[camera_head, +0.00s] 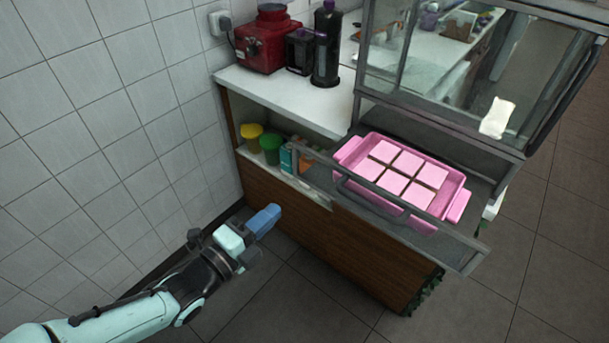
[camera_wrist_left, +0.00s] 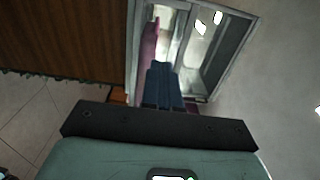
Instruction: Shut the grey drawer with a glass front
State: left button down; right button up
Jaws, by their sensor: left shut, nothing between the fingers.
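The grey drawer with a glass front (camera_head: 462,253) is pulled out from the cabinet under the glass display case. Its long grey handle (camera_head: 372,199) runs along the front. A pink tray (camera_head: 458,207) with several pale square pieces sits inside the drawer. My left gripper (camera_head: 273,213) is shut and empty, with blue fingers, in front of the cabinet. It is to the left of and apart from the drawer front. In the left wrist view the shut fingers (camera_wrist_left: 161,72) overlap the grey drawer frame (camera_wrist_left: 132,55) in the picture. My right gripper is not in view.
The glass display case (camera_head: 440,110) stands above the drawer. An open shelf holds yellow and green containers (camera_head: 270,148) left of it. A red appliance (camera_head: 268,42) and a black bottle (camera_head: 326,50) stand on the white counter. A tiled wall is at left; the floor in front is clear.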

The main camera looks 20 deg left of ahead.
aim_at(316, 174)
pick_arm(q)
jog(key=p+x, duration=0.2)
jog(key=x, duration=0.9)
jog(key=shift+w+d+f, duration=0.1)
jog(key=shift+w, duration=0.15)
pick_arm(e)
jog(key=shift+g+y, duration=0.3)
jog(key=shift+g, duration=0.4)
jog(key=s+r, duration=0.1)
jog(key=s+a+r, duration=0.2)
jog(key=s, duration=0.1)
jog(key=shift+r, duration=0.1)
